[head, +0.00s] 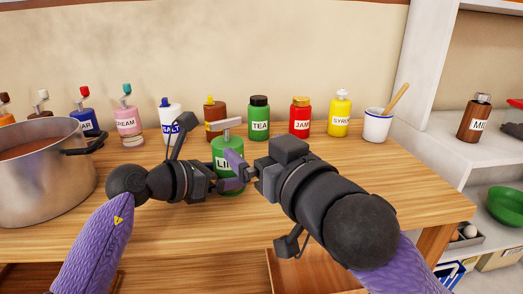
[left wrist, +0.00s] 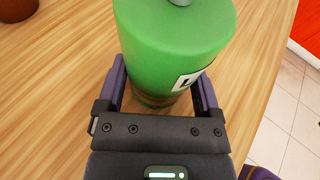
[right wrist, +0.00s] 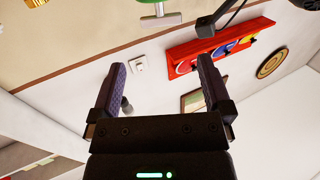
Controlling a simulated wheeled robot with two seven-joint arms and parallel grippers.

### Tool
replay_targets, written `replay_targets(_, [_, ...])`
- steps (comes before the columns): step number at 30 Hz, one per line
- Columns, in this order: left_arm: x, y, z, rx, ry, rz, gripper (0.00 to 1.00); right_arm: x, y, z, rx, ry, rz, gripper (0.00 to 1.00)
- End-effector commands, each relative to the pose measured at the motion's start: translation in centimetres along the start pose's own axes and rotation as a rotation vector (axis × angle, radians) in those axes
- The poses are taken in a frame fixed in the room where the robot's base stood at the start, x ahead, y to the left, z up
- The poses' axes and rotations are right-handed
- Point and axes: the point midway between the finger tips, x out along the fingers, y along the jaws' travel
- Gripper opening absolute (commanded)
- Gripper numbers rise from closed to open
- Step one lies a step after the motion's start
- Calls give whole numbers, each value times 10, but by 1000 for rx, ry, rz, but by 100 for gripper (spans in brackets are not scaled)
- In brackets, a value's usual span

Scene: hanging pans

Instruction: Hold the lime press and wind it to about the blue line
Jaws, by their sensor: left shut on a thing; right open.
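The lime press (head: 229,148) is a green jar labelled "LI…", upright on the wooden counter, with a pale crossbar handle (head: 231,123) on top. My left gripper (head: 222,184) is shut around its lower body; the left wrist view shows the green body (left wrist: 175,35) between both fingers, with its top cut off. My right gripper (head: 240,168) is open and empty in front of the jar's right side, below the handle. In the right wrist view its spread fingers (right wrist: 162,88) have nothing between them. I cannot make out a blue line on the press.
A large steel pot (head: 40,185) stands left. Behind the press are several labelled jars, including tea (head: 259,120), jam (head: 299,120) and syrup (head: 339,118), then a white mug (head: 377,127). The counter right of my right arm is clear. Shelves stand at right.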

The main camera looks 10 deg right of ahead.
Motion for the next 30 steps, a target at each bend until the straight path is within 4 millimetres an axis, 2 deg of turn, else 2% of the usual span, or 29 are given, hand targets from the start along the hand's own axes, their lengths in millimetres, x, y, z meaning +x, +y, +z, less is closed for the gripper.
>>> replay_targets(3, [0, 0, 0, 0, 1, 0, 22, -7, 0, 0, 0, -1, -1, 100])
replay_targets(15, [0, 0, 0, 0, 0, 0, 22, -11, -6, -5, 8, 12, -16, 100])
replay_targets(20, [0, 0, 0, 0, 1, 0, 22, -15, -2, -2, 5, 5, -8, 100])
replay_targets(23, [0, 0, 0, 0, 1, 0, 22, -5, 0, -1, 1, -1, -6, 100])
replay_targets(30, [0, 0, 0, 0, 0, 0, 22, 58, -1, -1, -1, -2, -6, 100])
